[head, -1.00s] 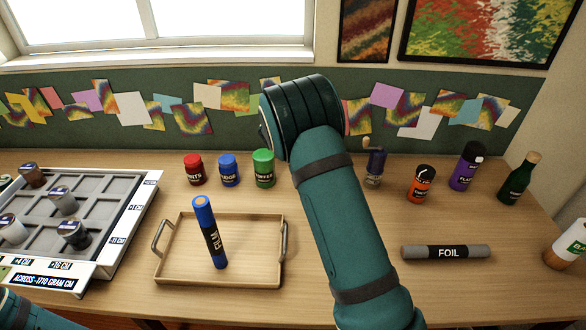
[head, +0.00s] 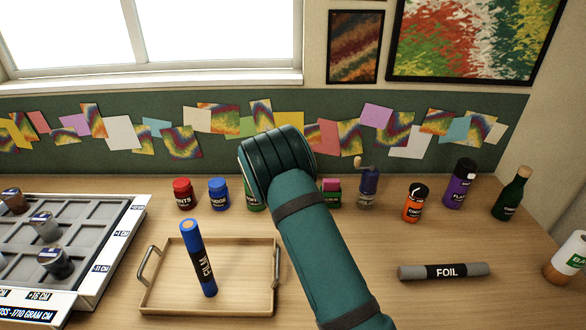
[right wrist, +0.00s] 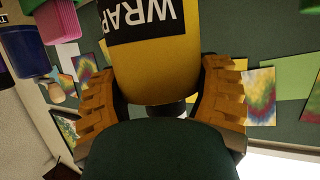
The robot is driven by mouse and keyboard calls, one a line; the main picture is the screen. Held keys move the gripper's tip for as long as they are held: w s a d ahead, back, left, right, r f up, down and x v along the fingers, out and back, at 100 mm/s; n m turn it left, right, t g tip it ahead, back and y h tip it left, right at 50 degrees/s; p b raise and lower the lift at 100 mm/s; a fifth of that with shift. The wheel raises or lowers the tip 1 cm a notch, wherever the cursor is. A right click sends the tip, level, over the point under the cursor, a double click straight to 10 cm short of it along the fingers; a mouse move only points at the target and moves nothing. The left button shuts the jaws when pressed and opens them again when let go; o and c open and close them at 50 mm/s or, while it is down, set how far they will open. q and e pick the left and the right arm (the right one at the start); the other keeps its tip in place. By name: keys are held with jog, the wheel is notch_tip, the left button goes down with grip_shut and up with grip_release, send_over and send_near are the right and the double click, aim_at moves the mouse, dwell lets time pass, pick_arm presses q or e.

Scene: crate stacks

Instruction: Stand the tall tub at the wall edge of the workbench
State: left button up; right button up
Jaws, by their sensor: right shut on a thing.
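The right wrist view shows my right gripper (right wrist: 163,92) shut on a yellow cylinder labelled WRAP (right wrist: 155,62), one finger on each side. In the head view, my right forearm hides that gripper and the yellow cylinder. Near the back of the workbench (head: 440,310) stand a red tub (head: 183,194), a blue tub (head: 219,195) and a green tub (head: 254,196). The green one is mostly hidden behind my arm, so I cannot compare its height now. The green wall panel (head: 60,168) rises behind the bench. My left gripper is out of view.
A wooden tray (head: 262,292) holds a blue tube (head: 191,238). A grey compartment rack (head: 118,232) is at left. A pink-topped green box (head: 331,192), mill (head: 368,188), orange jar (head: 413,206), purple bottle (head: 459,186) and green bottle (head: 511,196) stand at right. A foil roll (head: 444,271) lies in front.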

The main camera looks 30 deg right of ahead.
jog(key=o, duration=1.3)
jog(key=shift+f, duration=0.15)
jog(key=p+v, duration=0.1)
jog(key=v, duration=1.1)
jog(key=shift+r+p, duration=0.2)
jog(key=shift+p, duration=0.15)
